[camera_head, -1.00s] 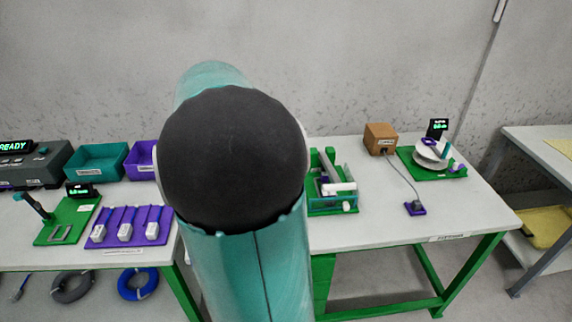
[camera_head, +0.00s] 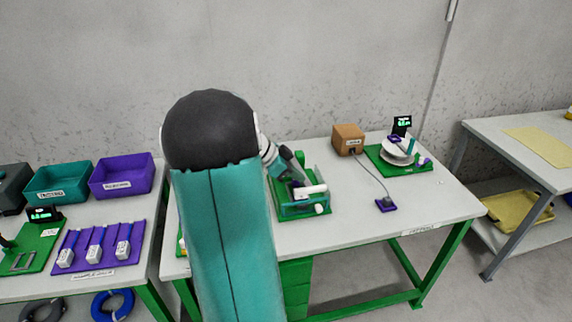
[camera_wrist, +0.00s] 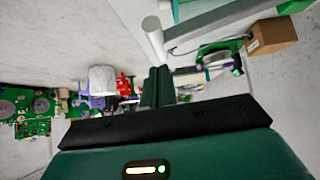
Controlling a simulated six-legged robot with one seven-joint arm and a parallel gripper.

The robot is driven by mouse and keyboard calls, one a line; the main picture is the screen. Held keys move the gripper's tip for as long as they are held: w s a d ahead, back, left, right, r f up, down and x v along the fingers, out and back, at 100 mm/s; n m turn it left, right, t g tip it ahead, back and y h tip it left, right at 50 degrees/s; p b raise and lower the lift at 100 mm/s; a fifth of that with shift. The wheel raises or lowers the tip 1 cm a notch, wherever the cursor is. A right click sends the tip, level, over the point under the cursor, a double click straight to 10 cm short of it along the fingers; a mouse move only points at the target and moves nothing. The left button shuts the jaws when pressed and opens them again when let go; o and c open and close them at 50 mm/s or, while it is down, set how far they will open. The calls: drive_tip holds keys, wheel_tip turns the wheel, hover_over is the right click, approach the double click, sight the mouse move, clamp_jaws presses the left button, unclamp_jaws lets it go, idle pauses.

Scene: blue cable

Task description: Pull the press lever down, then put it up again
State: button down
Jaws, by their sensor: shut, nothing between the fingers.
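The press (camera_head: 305,208) is a green framed fixture on the middle table, with a white bar (camera_head: 309,190) across it and a round white knob at its front. The white bar looks like the lever, but I cannot tell for sure. My gripper (camera_head: 290,168) is at the back left of the press, partly hidden behind my arm. In the wrist view my gripper's dark green fingers (camera_wrist: 158,88) are together and empty. A white cylinder (camera_wrist: 153,38) stands just beyond the fingertips, and a rounded white part (camera_wrist: 102,78) lies to their left. I cannot tell whether anything touches.
A brown box (camera_head: 348,139) with a grey cable to a purple block (camera_head: 386,205) stands right of the press. Teal (camera_head: 58,182) and purple (camera_head: 122,176) bins stand left.

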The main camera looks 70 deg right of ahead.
drive_tip(key=shift+w+a+f, duration=0.1)
drive_tip(key=shift+f, duration=1.35)
drive_tip(key=shift+h, duration=0.4)
drive_tip(key=f, duration=0.3)
drive_tip(key=a+f, duration=0.1)
drive_tip(key=shift+s+a+f, duration=0.1)
drive_tip(key=shift+s+f, duration=0.3)
